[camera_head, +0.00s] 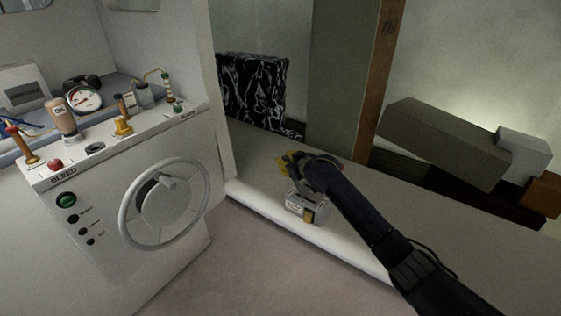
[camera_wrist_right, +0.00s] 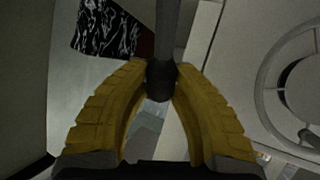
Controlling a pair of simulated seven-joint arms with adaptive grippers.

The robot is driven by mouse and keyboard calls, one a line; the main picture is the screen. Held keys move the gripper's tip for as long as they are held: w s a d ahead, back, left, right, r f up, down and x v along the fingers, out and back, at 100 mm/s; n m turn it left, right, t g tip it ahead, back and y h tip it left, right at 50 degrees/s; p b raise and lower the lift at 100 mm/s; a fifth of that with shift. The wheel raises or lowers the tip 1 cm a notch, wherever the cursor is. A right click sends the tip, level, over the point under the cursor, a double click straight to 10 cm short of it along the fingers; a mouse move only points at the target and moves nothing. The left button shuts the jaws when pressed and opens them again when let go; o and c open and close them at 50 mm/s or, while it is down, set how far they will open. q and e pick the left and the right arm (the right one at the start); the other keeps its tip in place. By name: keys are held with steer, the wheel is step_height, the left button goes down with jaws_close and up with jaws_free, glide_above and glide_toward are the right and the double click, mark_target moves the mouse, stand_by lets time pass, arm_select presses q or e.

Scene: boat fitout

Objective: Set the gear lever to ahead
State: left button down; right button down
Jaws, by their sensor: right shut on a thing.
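The gear lever's control box (camera_head: 296,205) is a small light grey box with a yellow patch, on the white ledge in the middle of the head view. My right gripper (camera_head: 287,165), with yellow fingers, is at the lever just above this box; arm and fingers hide the lever there. In the right wrist view, the gear lever (camera_wrist_right: 160,82) is a grey rod with a dark knob. The yellow fingertips of my right gripper (camera_wrist_right: 160,74) are shut on the knob from both sides. I cannot tell the lever's position. My left gripper is not in view.
A white console (camera_head: 80,275) with a steering wheel (camera_head: 124,222), buttons and several small items on top stands at left. A wooden post (camera_head: 378,75) rises behind my right arm. A black-and-white patterned block (camera_head: 252,88) and a grey-brown box (camera_head: 440,140) lie further back.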

steer(key=shift+f, duration=0.1)
stand_by(0.3)
steer(key=c, duration=1.2)
jaws_free()
steer(key=shift+a, duration=0.1)
steer(key=shift+o, duration=0.2)
steer(key=v, duration=1.2)
